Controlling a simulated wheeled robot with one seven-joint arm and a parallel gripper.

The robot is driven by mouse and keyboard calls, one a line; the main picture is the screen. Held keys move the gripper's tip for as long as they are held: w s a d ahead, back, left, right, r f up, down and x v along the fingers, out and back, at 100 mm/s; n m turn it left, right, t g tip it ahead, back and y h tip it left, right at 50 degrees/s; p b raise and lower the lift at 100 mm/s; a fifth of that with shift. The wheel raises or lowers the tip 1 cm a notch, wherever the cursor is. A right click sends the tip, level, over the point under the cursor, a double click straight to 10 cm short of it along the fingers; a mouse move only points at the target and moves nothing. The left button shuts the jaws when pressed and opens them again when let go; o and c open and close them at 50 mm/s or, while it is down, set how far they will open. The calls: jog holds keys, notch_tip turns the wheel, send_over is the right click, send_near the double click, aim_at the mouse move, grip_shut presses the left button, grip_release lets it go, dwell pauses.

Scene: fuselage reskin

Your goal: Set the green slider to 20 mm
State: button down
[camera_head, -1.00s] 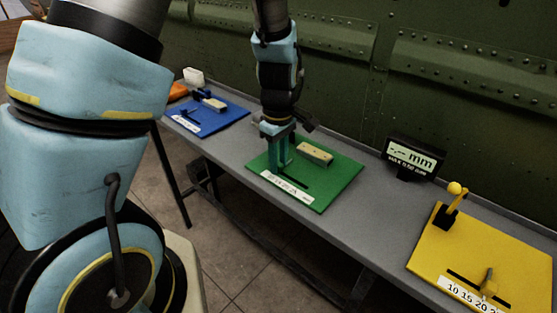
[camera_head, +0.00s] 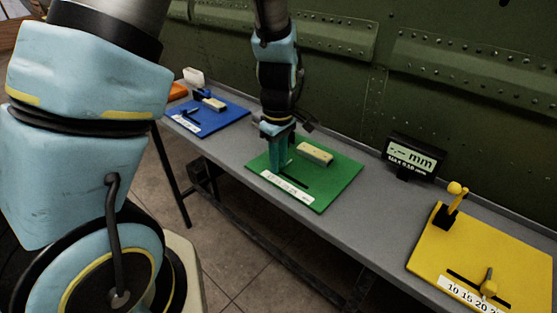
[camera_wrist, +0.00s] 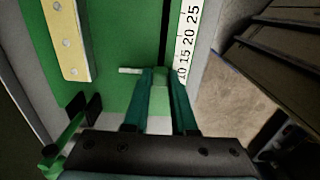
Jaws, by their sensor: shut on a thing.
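The green board (camera_head: 335,182) lies on the bench with a dark slot and a white scale strip (camera_head: 287,188). My gripper (camera_head: 277,168) points down over the left part of the board. In the wrist view its two teal fingers are shut on the green slider (camera_wrist: 160,76), one on each side. The slider sits at the dark slot (camera_wrist: 163,30). The scale (camera_wrist: 188,45) beside it reads 10, 15, 20, 25, with the slider near the 10 end; its exact reading is unclear. In the head view my fingers hide the slider.
A pale yellow block (camera_head: 314,153) lies on the green board. A black display (camera_head: 414,157) shows dashes and "mm". The yellow board (camera_head: 440,245), with a knobbed lever (camera_head: 453,195), is at right; the blue board (camera_head: 225,120) is at left. Bare bench (camera_head: 365,215) separates the boards.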

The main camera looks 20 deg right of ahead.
aim_at(293, 180)
dwell(0.4)
jog(key=s+d, duration=0.1)
jog(key=s, duration=0.1)
jog(key=s+d+p, duration=0.1)
jog(key=s, duration=0.1)
jog(key=shift+s+d, duration=0.1)
jog(key=shift+d, duration=0.1)
jog(key=c, duration=0.7)
grip_release()
notch_tip(293, 180, up, 11)
jog(key=shift+f+b, duration=0.1)
jog(key=shift+b, duration=0.3)
jog(key=shift+a, duration=0.1)
